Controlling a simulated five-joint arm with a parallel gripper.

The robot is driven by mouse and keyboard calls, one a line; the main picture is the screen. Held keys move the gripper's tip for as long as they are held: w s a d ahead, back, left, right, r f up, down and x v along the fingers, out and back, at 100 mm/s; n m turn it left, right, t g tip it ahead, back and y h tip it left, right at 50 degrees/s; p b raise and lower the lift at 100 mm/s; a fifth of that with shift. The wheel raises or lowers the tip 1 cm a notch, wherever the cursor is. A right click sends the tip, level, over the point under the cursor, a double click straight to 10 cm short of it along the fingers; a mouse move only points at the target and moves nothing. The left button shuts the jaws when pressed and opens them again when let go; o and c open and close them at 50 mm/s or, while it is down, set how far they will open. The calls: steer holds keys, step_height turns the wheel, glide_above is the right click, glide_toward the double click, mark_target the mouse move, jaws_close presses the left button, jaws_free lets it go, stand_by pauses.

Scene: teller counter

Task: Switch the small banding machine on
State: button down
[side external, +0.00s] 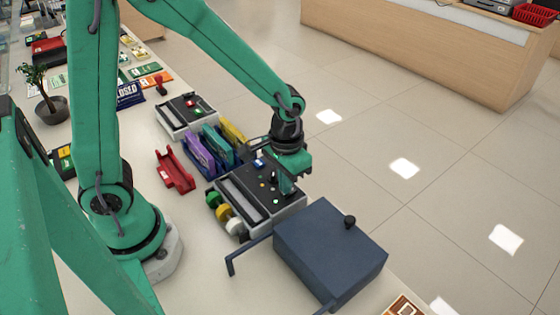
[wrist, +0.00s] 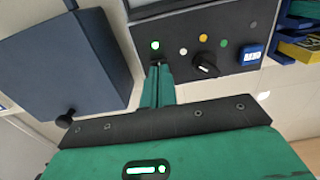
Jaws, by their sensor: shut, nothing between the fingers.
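A grey banding machine (side external: 233,197) with a dark top panel stands on the counter, with green, yellow and white rolls at its left side. In the wrist view its dark control panel (wrist: 230,22) carries a white lit button (wrist: 155,45), a pale button (wrist: 183,51), a yellow one (wrist: 203,38), a green one (wrist: 224,43), a dim grey one (wrist: 252,25), a black knob (wrist: 205,66) and a blue part (wrist: 252,55). My gripper (side external: 287,190) points down over the panel, shut and empty. Its fingertips (wrist: 157,67) are close to the white lit button; I cannot tell whether they touch.
A dark blue box (side external: 325,245) with a black knob stands close to the right of the machine. Purple, teal and yellow holders (side external: 215,145), a red holder (side external: 174,170) and another grey device (side external: 186,114) stand behind. Front-left counter is clear.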

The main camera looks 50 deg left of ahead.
steer(key=shift+r, duration=3.1)
steer(key=s+a+r+t, duration=0.5)
steer(key=s+a+r, duration=0.3)
steer(key=s+r, duration=0.2)
steer(key=shift+a+r+t, duration=0.25)
steer(key=shift+r+t, duration=0.05)
steer(key=shift+r, duration=0.5)
